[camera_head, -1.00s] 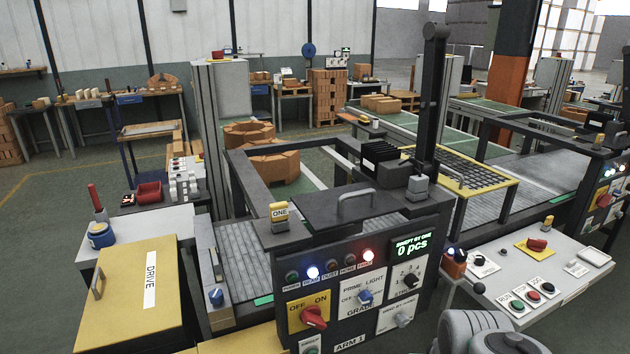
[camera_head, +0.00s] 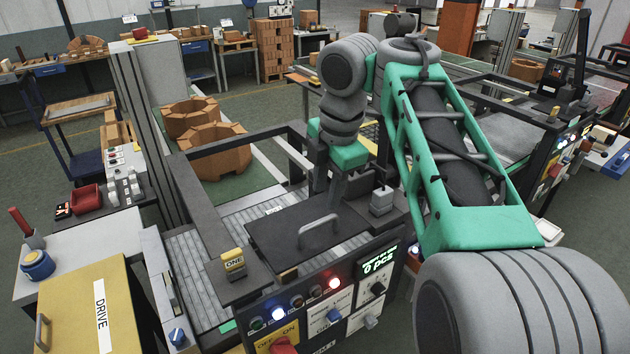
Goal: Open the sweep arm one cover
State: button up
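The sweep arm one cover (camera_head: 285,230) is a dark flat lid on top of the control box, lying level and closed. A grey bar handle (camera_head: 318,224) stands on it near its front edge. A yellow block marked ONE (camera_head: 234,262) sits at its left. My arm reaches in from the lower right, and its end points down over the cover. My gripper (camera_head: 336,192) is just behind the handle in the picture. Its fingertips are too small and dark to make out, and I cannot tell whether it touches the handle or cover.
The front panel has an ON/OFF switch (camera_head: 284,345), lights and a display reading 0 pcs (camera_head: 380,259). A grey block with a knob (camera_head: 382,200) stands right of the handle. A yellow DRIVE cover (camera_head: 75,310) is at left. Orange-brown brick rings (camera_head: 215,150) lie behind the frame.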

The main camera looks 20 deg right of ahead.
aim_at(321, 221)
jog(key=f+b, duration=0.4)
jog(key=f, duration=0.1)
jog(key=w+f+b, duration=0.1)
jog(key=f+b, duration=0.1)
jog(key=shift+a+f, duration=0.25)
jog(key=shift+w+r, duration=0.1)
grip_shut()
dwell(1.0)
